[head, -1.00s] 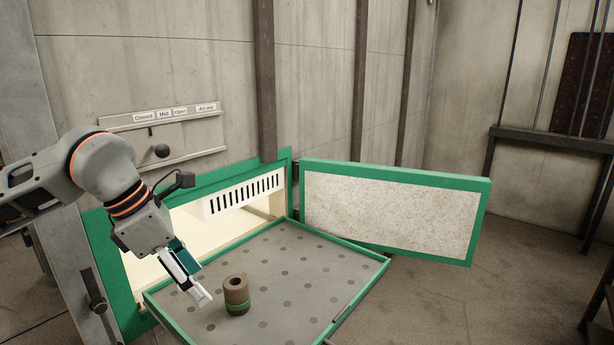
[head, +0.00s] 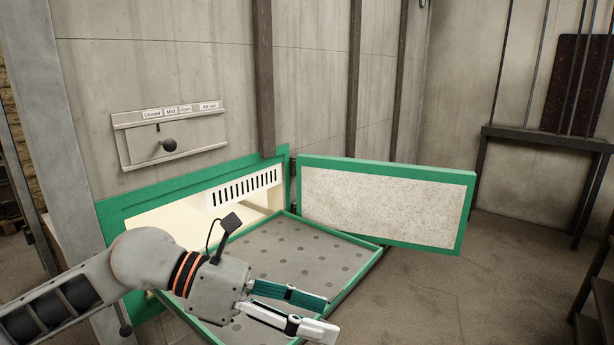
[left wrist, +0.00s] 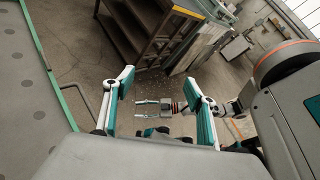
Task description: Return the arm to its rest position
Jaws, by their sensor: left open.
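My left gripper (head: 326,316) is open and empty. In the head view it is over the front part of the grey dotted tray (head: 300,248), its fingers pointing right. Its two teal-lined fingers also show apart in the left wrist view (left wrist: 158,82), with floor and furniture beyond them. The brown cup with a green band does not show now; my arm covers part of the tray. A second gripper, which looks like my right one (left wrist: 152,108), shows small between the left fingers in the left wrist view, its fingers apart.
A green-framed opening (head: 150,218) in the wall stands behind the tray. Its open door panel (head: 382,200) sticks out to the right. A lever with a black knob (head: 169,145) is on the wall plate. A dark rack (left wrist: 140,30) shows in the wrist view.

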